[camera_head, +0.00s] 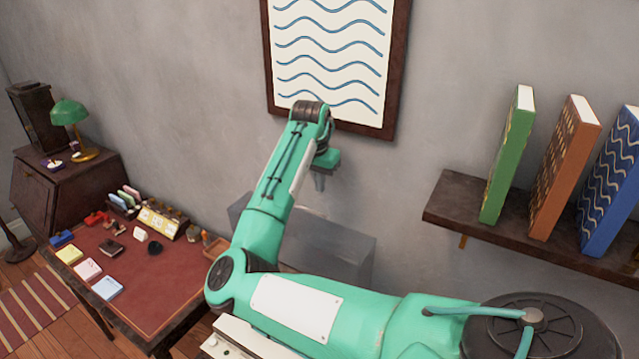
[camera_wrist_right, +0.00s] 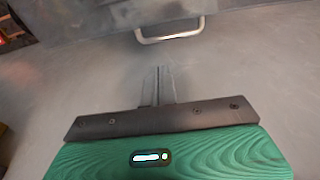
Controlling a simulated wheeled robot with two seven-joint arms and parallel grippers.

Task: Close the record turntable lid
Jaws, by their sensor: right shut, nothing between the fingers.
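The turntable lid (camera_head: 345,248) is a see-through grey cover that stands raised near the wall in the head view, partly hidden behind my right arm. A cream-coloured edge with small knobs (camera_head: 232,343), possibly the turntable's body, shows below my arm at the bottom. My right gripper (camera_head: 320,183) is above the lid, by the wall, pointing down, its fingers together and empty. In the right wrist view, the shut fingers (camera_wrist_right: 160,78) point toward a pale metal handle (camera_wrist_right: 172,36) on a grey see-through panel, with a gap between. My left gripper is not in view.
A shelf (camera_head: 440,203) with green, orange and blue books is on the right wall. A framed wave picture (camera_head: 268,50) hangs behind my right arm. A desk (camera_head: 150,295) with small items stands at the left, near a cabinet (camera_head: 60,190) with a green lamp (camera_head: 70,110).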

